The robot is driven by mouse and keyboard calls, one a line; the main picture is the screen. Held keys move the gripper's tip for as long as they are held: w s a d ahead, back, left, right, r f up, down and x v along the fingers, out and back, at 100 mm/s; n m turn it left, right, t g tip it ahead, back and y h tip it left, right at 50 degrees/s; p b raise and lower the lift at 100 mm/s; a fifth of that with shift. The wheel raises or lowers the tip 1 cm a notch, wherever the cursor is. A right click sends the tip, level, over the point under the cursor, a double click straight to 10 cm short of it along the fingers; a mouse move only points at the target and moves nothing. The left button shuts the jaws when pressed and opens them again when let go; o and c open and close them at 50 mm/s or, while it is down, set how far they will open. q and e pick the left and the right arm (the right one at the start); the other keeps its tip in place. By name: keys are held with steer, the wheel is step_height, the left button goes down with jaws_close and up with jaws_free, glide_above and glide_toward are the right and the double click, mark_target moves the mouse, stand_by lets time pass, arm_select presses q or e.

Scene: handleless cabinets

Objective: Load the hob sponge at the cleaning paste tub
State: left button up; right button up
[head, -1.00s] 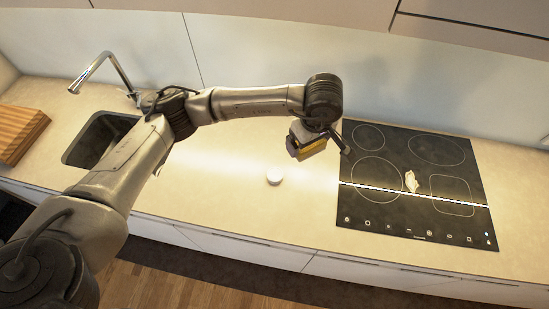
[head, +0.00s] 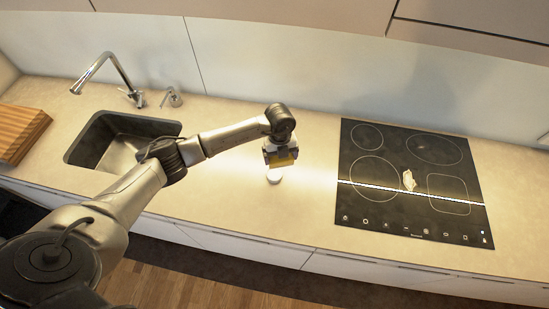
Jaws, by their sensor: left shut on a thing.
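The hob sponge (head: 284,160), yellow, is held in my left gripper (head: 278,154), which is shut on it. The cleaning paste tub (head: 274,177) is a small white round tub on the worktop. The sponge is right above the tub in the picture, and part of the tub's far side is hidden behind the gripper or sponge. I cannot tell whether sponge and tub touch. The black hob (head: 405,225) lies to the right, with a pale whitish patch (head: 409,180) on its glass. My right gripper is not in view.
The worktop (head: 235,195) around the tub is clear. Wall cabinets (head: 300,20) run along the top.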

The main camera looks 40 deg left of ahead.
mark_target(275, 174)
arm_select(q)
steer(key=f+n, duration=0.1)
steer(key=s+a+f+n, duration=0.1)
steer(key=n, duration=0.1)
steer(key=shift+a+f+n, duration=0.2)
steer(key=shift+n, duration=0.1)
steer(key=shift+a+f+n, duration=0.1)
steer(key=shift+f+n, duration=0.2)
step_height(275, 174, down, 3)
steer(key=b, duration=0.2)
steer(key=shift+r+b, duration=0.1)
steer(key=shift+b, duration=0.3)
steer(key=shift+f+b, duration=1.4)
steer(key=shift+f, duration=0.1)
steer(key=shift+f+b, duration=0.35)
steer(key=shift+f, duration=0.15)
steer(key=shift+f, duration=0.1)
stand_by(0.6)
steer(key=shift+p, duration=0.3)
